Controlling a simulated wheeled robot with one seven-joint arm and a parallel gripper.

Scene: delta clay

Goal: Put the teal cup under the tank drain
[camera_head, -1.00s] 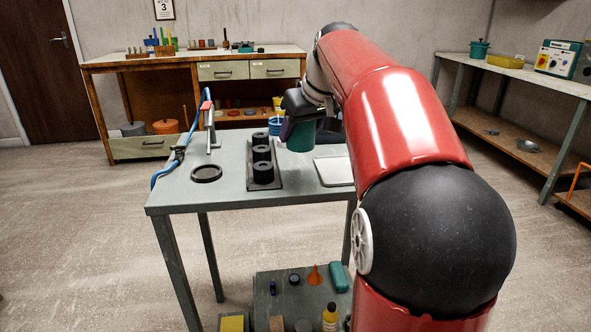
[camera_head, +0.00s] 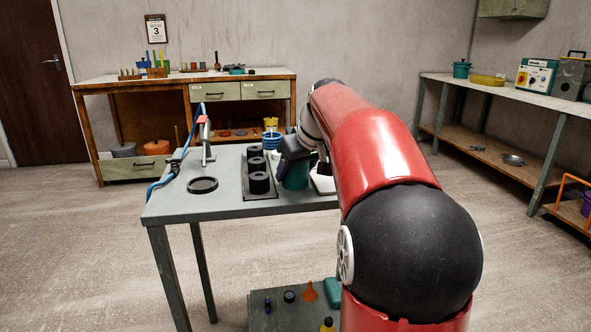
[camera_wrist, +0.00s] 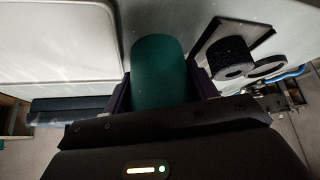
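The teal cup (camera_head: 296,176) is between the fingers of my gripper (camera_head: 290,158), at the right of the grey table, beside the black cylinders. In the wrist view the cup (camera_wrist: 160,65) sits between two dark purple fingers of the gripper (camera_wrist: 163,95), which appears shut on it. I cannot tell whether the cup touches the table. A metal stand (camera_head: 206,146) with a red part and a blue hose stands at the table's far left. I cannot clearly identify a tank or its drain.
A dark tray (camera_head: 262,196) holds three black cylinders (camera_head: 259,183) just left of the cup. A black round dish (camera_head: 202,185) lies on the table's left. A pale flat board (camera_head: 322,185) lies right of the cup, partly behind my arm. The front left tabletop is clear.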

